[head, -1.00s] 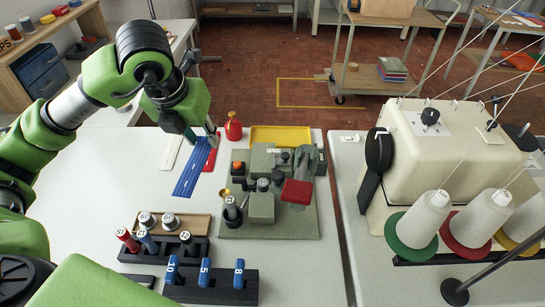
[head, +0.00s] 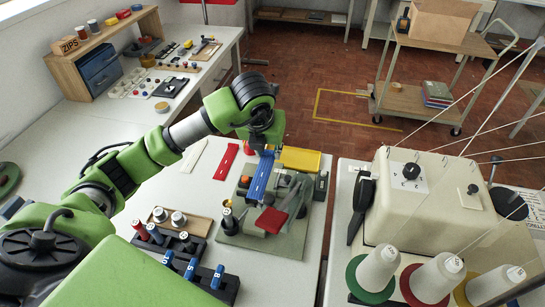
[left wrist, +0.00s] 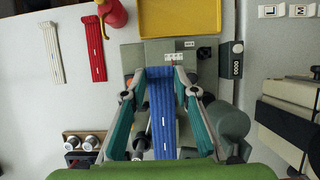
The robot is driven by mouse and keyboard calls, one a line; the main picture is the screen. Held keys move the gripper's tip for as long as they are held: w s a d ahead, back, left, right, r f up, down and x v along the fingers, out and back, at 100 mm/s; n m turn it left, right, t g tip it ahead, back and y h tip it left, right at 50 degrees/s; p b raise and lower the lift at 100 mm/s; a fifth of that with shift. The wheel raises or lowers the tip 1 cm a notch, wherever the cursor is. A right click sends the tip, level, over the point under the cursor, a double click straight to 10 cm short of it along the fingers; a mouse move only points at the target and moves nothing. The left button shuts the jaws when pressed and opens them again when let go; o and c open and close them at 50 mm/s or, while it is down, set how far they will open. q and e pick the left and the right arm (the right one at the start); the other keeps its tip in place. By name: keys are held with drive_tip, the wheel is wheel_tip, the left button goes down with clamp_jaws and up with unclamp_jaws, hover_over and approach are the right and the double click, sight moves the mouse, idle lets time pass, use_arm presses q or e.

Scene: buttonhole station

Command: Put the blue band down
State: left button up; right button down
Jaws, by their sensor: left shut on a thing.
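The blue band (head: 260,178) is in my left gripper (head: 265,148), which is shut on it near its far end. In the left wrist view the blue band (left wrist: 161,112) runs lengthwise between the teal fingers of my left gripper (left wrist: 160,92). The band is over the grey-green machine (head: 283,240); whether it touches the machine I cannot tell. A white band (head: 193,156) and a red band (head: 226,161) lie flat on the white table to the left. My right gripper is out of view.
A yellow tray (head: 300,159) lies behind the machine, and a red oil can (left wrist: 112,14) stands to its left. A rack with blue-handled tools (head: 192,268) and a spool holder (head: 178,222) are nearer. The table left of the bands is mostly clear.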

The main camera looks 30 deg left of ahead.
use_arm(q)
drive_tip(key=w+f, duration=0.3)
drive_tip(key=f, duration=0.1)
drive_tip(key=shift+a+p, duration=0.3)
drive_tip(key=shift+p, duration=0.05)
drive_tip(key=f, duration=0.1)
drive_tip(key=f+p, duration=0.1)
drive_tip(key=f, duration=0.1)
drive_tip(key=shift+w+f+p, duration=0.25)
drive_tip(key=shift+p, duration=0.1)
drive_tip(key=shift+f, duration=0.1)
drive_tip(key=shift+f+b, duration=0.25)
drive_tip(key=shift+b, duration=0.15)
drive_tip(key=o, duration=0.8)
drive_tip(key=shift+r, duration=0.1)
